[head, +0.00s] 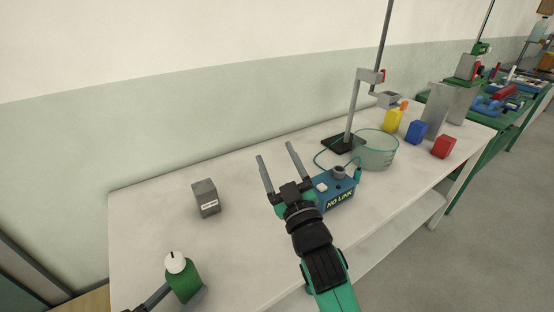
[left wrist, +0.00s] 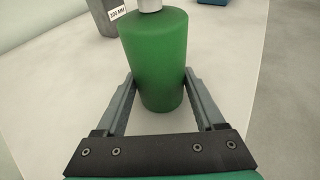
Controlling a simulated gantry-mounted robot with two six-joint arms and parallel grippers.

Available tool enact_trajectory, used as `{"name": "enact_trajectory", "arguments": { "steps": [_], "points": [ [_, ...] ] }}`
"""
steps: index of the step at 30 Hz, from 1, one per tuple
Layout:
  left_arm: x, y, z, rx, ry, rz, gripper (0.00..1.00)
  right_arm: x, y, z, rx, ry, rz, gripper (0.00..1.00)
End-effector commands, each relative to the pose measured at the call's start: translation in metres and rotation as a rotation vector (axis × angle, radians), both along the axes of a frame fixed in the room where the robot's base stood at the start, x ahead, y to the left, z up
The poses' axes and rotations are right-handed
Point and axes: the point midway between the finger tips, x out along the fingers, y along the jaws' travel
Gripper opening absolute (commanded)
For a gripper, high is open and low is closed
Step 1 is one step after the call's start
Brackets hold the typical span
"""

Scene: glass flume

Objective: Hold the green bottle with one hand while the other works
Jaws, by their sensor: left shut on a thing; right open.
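The green bottle (head: 184,281) with a white cap (head: 175,262) is at the front left of the white table in the head view. My left gripper (head: 190,300) is shut on it, its fingers mostly hidden by the bottle and the frame edge. In the left wrist view the green bottle (left wrist: 156,60) stands upright between the two fingers of my left gripper (left wrist: 158,100). My right gripper (head: 279,167) is open and empty, above the middle of the table, with its fingers pointing toward the wall.
A grey labelled block (head: 205,198) stands left of my right gripper. A blue box marked "NO LINK" (head: 338,192) is close to its right. A glass bowl (head: 374,152), a clamp stand (head: 350,120) and yellow (head: 393,120), blue (head: 417,131) and red (head: 443,147) items are farther right.

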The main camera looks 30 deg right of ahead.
Motion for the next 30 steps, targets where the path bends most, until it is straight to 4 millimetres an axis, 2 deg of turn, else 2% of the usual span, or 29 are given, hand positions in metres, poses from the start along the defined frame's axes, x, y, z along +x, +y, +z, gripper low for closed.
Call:
{"name": "enact_trajectory", "arguments": {
  "steps": [6, 7, 12, 19, 22, 26, 30],
  "points": [
    [0.0, 0.0, 0.0, 0.001, 0.001, 0.0, 0.4, 0.0, 0.0, 0.0, 0.001, 0.0, 0.001, 0.73],
    [0.0, 0.0, 0.0, 0.0, 0.001, 0.0, 0.73, 0.0, 0.0, 0.0, 0.002, 0.0, 0.001, 0.73],
    [0.0, 0.0, 0.0, 0.001, 0.001, 0.0, 1.0, 0.0, 0.0, 0.0, 0.002, 0.0, 0.001, 0.73],
    [0.0, 0.001, 0.0, 0.0, 0.0, 0.0, 1.0, 0.0, 0.0, 0.0, 0.001, 0.0, 0.002, 0.73],
    [-0.004, 0.007, 0.002, 0.0, -0.001, 0.002, 1.0, 0.0, 0.0, 0.0, 0.001, 0.0, 0.002, 0.73],
    [-0.016, 0.026, 0.009, 0.0, -0.003, 0.004, 1.0, 0.0, 0.0, 0.0, 0.002, 0.0, 0.003, 0.73],
    [-0.035, 0.054, 0.019, 0.001, -0.003, 0.005, 1.0, 0.0, 0.0, 0.0, 0.002, 0.0, 0.003, 0.73]
  ]
}}
